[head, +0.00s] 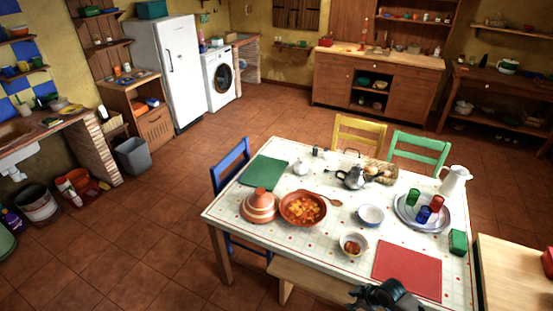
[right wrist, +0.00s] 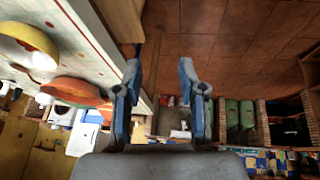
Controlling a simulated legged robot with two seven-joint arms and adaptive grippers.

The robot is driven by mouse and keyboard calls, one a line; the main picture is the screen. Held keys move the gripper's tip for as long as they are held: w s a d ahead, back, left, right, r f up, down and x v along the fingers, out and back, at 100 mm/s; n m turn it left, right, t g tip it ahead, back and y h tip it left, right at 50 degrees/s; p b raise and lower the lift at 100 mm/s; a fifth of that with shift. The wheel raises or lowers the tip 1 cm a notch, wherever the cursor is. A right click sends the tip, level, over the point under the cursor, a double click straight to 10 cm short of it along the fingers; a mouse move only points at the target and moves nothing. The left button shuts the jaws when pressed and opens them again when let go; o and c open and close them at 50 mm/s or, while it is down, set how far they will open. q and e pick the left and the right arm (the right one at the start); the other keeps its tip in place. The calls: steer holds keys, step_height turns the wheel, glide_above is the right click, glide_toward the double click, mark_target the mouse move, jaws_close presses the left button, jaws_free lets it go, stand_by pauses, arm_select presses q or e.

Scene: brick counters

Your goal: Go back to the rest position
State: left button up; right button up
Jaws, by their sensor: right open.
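My right gripper (head: 385,295) shows dark at the bottom edge of the head view, in front of the red mat (head: 408,270) at the table's near side. In the right wrist view its two blue-grey fingers (right wrist: 161,65) are spread apart with nothing between them. The edge of the white patterned table (right wrist: 85,25) lies to the left of the fingers there. My left gripper is in neither view.
The dining table (head: 335,245) holds a tagine (head: 260,206), a stew dish (head: 303,208), bowls, a teapot and a tray (head: 422,211) with coloured glasses. A bench (head: 310,278) stands at its near side. A wooden counter (head: 515,275) is at the right. Tiled floor lies open at left.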

steer(key=s+d+f+m+t+h, duration=0.1)
steer(key=d+f+m, duration=0.15)
steer(key=f, duration=0.75)
steer(key=s+d+f+m+h, duration=0.1)
steer(key=d+f+m, duration=0.15)
steer(key=f, duration=0.75)
steer(key=s+f+m+h, duration=0.1)
steer(key=s+f+m, duration=0.2)
steer(key=s+f, duration=0.65)
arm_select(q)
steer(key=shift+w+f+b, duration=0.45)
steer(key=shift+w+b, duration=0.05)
arm_select(e)
steer(key=s+a+f+g, duration=0.1)
steer(key=s+f, duration=0.3)
steer(key=s, duration=0.6)
steer(key=s+a+f+m+g, duration=0.1)
steer(key=s+a+f, duration=0.2)
steer(key=s, duration=0.8)
steer(key=s+a+f+g, duration=0.1)
steer(key=s+a+f, duration=0.2)
steer(key=s+f, duration=0.3)
steer(key=s, duration=0.4)
steer(key=shift+s+m+g+h, duration=0.15)
steer(key=shift+m+g+h, duration=0.15)
steer(key=shift+m+g, duration=0.1)
